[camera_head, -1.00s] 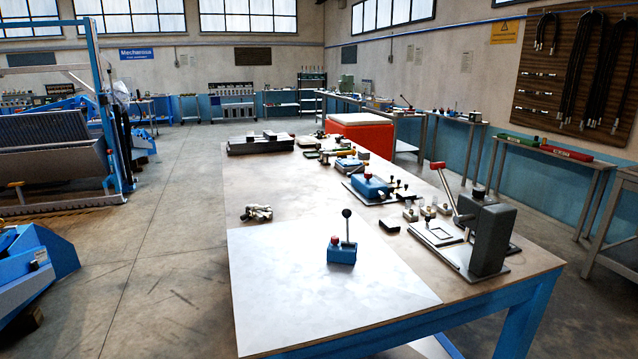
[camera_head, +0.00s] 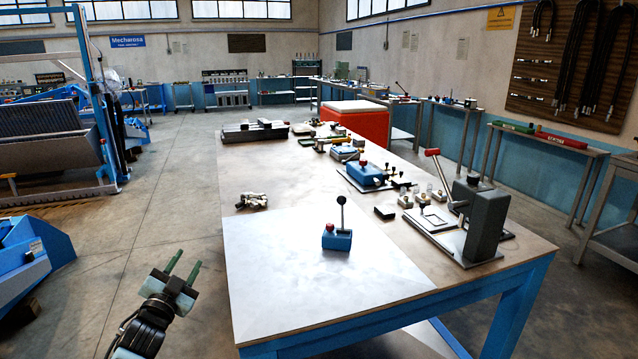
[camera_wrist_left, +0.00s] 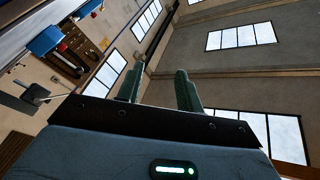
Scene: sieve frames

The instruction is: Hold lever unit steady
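The lever unit (camera_head: 337,239) is a small blue box with a red button and an upright black lever with a ball knob. It stands upright on the white sheet (camera_head: 290,290) at the near end of the workbench. My left gripper (camera_head: 184,264) is open and empty, off the left side of the bench, apart from the lever unit. Its two green fingers also show apart in the left wrist view (camera_wrist_left: 158,88), with nothing between them. A blue unit with a lever shows at the upper left of that view. My right gripper is not in view.
A grey press with a red-handled lever (camera_head: 484,220) stands at the bench's right edge. A larger blue unit (camera_head: 366,173) and small parts lie farther back. The sheet around the lever unit is clear.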

